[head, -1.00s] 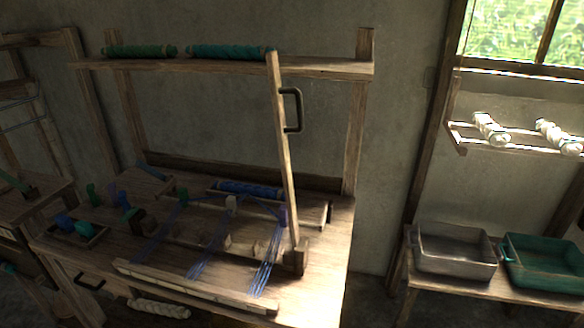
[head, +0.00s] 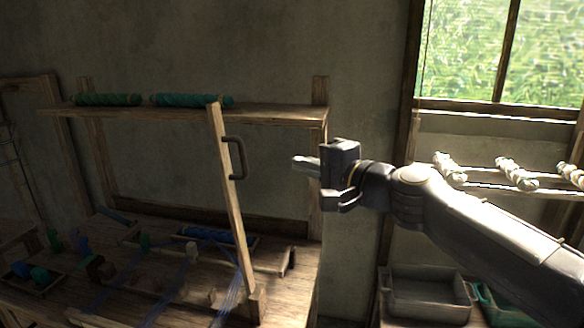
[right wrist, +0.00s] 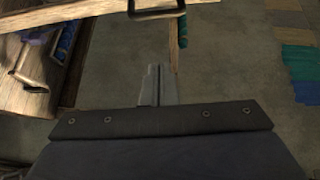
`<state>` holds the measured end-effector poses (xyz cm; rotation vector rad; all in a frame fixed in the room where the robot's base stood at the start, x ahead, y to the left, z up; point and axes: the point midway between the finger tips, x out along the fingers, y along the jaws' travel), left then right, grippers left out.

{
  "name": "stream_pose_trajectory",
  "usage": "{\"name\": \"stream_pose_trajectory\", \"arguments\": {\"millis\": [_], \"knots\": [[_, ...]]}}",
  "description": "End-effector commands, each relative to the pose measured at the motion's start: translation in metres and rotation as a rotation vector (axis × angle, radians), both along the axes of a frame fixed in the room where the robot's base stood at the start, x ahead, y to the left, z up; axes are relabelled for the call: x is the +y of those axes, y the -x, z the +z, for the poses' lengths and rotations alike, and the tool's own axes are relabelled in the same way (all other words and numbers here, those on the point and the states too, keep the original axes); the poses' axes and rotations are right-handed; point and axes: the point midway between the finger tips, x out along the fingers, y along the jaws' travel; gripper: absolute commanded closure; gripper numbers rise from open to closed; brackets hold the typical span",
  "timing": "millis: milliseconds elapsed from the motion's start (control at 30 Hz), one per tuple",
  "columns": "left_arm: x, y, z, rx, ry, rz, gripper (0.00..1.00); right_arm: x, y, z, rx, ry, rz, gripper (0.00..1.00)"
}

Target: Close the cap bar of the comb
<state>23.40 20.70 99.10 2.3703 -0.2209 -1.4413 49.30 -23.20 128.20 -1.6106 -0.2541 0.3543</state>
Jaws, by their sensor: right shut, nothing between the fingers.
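The cap bar (head: 232,205) is a long wooden bar standing nearly upright, tilted a little left, above the loom table. Its foot meets a wooden block (head: 257,301) at the right end of the comb. A dark bracket handle (head: 236,158) sits on its right side, near the top. My right gripper (head: 296,162) is shut and empty, to the right of the handle and apart from it, pointing left. In the right wrist view the shut fingers (right wrist: 158,72) point up toward the handle (right wrist: 157,12). Blue threads cross the comb area. My left gripper is out of view.
A shelf (head: 275,114) with green and teal yarn rolls (head: 190,100) runs behind the bar. Colored pegs and small blocks stand on the table at left. A rack of white rolls (head: 515,173) and a grey bin (head: 428,296) are at right.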

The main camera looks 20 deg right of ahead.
Motion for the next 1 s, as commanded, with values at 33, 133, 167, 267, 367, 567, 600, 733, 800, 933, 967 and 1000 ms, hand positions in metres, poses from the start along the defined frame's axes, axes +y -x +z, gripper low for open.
{"name": "stream_pose_trajectory", "arguments": {"millis": [33,133,167,267,367,567,600,733,800,933,967,1000], "knots": [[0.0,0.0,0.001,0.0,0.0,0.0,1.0,0.005,-0.01,-0.002,0.004,-0.001,0.005,1.0],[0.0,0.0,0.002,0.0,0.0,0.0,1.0,0.014,-0.031,-0.004,0.005,0.0,0.006,1.0],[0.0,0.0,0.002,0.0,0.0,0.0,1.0,0.016,-0.037,-0.004,0.004,0.001,0.005,1.0],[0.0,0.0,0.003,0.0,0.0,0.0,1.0,0.025,-0.057,-0.005,0.003,0.002,0.005,1.0],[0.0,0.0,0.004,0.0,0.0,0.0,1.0,0.033,-0.073,-0.006,0.003,0.002,0.006,1.0],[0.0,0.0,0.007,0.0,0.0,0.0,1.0,0.058,-0.081,-0.009,0.001,0.003,0.005,1.0],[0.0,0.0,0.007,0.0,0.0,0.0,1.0,0.061,-0.082,-0.009,0.001,0.003,0.004,1.0],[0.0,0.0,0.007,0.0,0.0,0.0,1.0,0.065,-0.083,-0.01,0.0,0.002,0.003,1.0],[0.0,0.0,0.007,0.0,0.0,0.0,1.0,0.066,-0.084,-0.01,0.0,0.003,0.002,1.0],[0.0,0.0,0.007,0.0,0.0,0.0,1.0,0.066,-0.084,-0.01,0.0,0.003,0.002,1.0],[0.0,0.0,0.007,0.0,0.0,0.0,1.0,0.066,-0.084,-0.01,0.0,0.003,0.002,1.0],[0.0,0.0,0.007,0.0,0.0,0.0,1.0,0.066,-0.084,-0.01,0.0,0.003,0.003,1.0]]}}
